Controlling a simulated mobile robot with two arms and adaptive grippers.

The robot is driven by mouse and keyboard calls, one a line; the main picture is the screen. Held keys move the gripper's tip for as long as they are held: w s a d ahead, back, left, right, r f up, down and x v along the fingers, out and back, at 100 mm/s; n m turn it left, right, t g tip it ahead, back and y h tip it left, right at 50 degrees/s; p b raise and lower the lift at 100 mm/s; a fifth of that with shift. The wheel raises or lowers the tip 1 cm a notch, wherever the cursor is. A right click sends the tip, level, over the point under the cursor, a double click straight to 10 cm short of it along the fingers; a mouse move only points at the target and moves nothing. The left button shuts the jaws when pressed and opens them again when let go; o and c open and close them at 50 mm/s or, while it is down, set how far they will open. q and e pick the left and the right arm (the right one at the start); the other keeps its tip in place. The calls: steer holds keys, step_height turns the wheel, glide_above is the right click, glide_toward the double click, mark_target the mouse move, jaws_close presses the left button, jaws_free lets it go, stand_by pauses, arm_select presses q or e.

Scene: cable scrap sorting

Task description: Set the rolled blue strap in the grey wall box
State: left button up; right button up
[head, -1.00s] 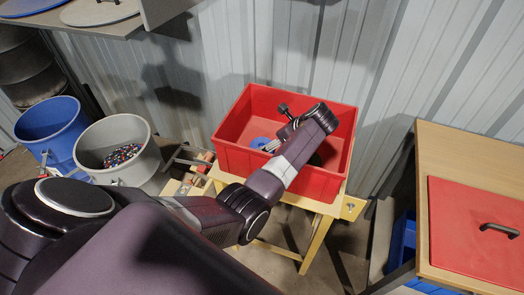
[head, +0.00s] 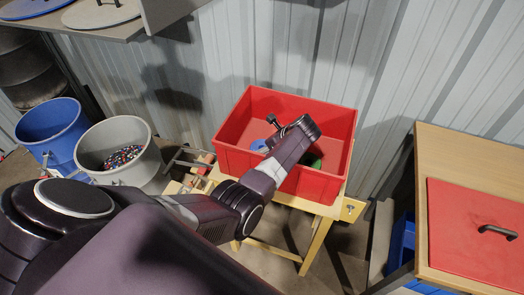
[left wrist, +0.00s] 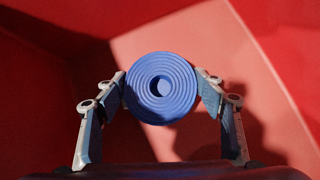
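The rolled blue strap (left wrist: 161,88) shows end-on as a round coil in the left wrist view, between the two fingers of my left gripper (left wrist: 161,82). The fingertips lie right at its left and right edges; I cannot tell whether they press on it. In the head view the strap (head: 257,145) is a small blue patch inside the red box, partly hidden by my left gripper (head: 272,136). The left arm reaches down into that box. I cannot pick out a grey wall box with certainty. My right gripper is out of view.
The red box (head: 232,158) stands on a yellow wooden stand (head: 319,240); something green (head: 314,160) lies in it. A blue bin (head: 52,128) and a grey bin (head: 100,142) with colourful bits stand at left. A wooden bench (head: 460,150) with a red lid (head: 475,210) is at right.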

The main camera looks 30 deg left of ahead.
arm_select(q)
steer(key=c, duration=0.7)
steer(key=shift+r, duration=0.1)
